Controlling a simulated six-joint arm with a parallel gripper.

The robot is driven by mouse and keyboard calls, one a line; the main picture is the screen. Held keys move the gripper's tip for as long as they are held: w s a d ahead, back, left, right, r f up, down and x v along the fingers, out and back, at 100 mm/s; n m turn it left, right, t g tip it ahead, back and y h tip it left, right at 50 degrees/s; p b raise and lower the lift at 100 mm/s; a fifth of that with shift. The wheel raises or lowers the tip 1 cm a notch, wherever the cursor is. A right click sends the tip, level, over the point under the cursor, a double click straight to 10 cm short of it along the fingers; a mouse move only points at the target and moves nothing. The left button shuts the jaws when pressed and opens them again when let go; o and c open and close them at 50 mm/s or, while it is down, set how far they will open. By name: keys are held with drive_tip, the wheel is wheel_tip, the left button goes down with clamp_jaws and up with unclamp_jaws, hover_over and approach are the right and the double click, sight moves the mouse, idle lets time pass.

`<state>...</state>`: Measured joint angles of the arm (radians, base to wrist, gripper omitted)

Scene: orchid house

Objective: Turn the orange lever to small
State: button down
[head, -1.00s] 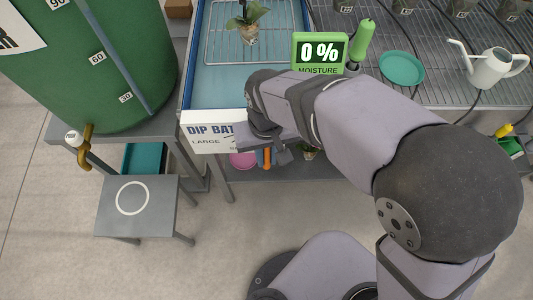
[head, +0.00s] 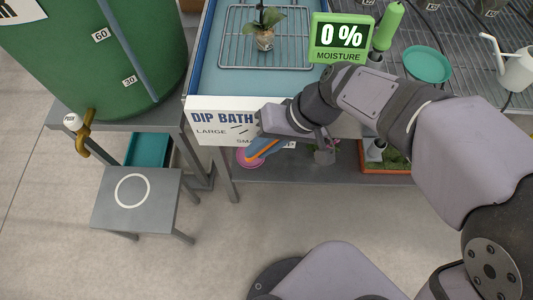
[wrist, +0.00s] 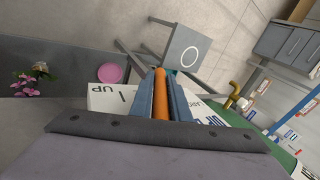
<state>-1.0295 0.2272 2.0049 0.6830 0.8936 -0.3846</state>
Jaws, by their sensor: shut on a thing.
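The orange lever (head: 263,152) shows just below the front of the dip bath panel (head: 222,118), which reads "LARGE" at left and "SM..." to its right. The rest of that right-hand word is hidden by my arm. My gripper (head: 256,154) is shut on the lever, its blue fingers along the lever's sides. The lever slants, its free end down and to the left. In the wrist view the lever (wrist: 160,97) lies between the two blue fingers. Its pivot is hidden.
A grey stool (head: 115,207) with a white ring stands at left, below the green tank (head: 75,70) with its brass tap (head: 84,130). A pink dish (head: 244,160) and a potted plant (head: 325,152) sit on the shelf beneath. A moisture display (head: 341,40) reads 0 %.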

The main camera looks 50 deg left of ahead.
drive_tip(key=shift+s+a+r+g+y+b, duration=0.1)
drive_tip(key=shift+s+a+g+y+b, duration=0.3)
drive_tip(key=shift+b, duration=0.6)
drive_tip(key=shift+r, duration=0.25)
drive_tip(key=c, duration=1.7)
unclamp_jaws()
drive_tip(key=shift+d, duration=0.1)
drive_tip(key=shift+v, duration=3.7)
drive_tip(key=shift+w+f, duration=0.15)
drive_tip(key=shift+c, duration=0.3)
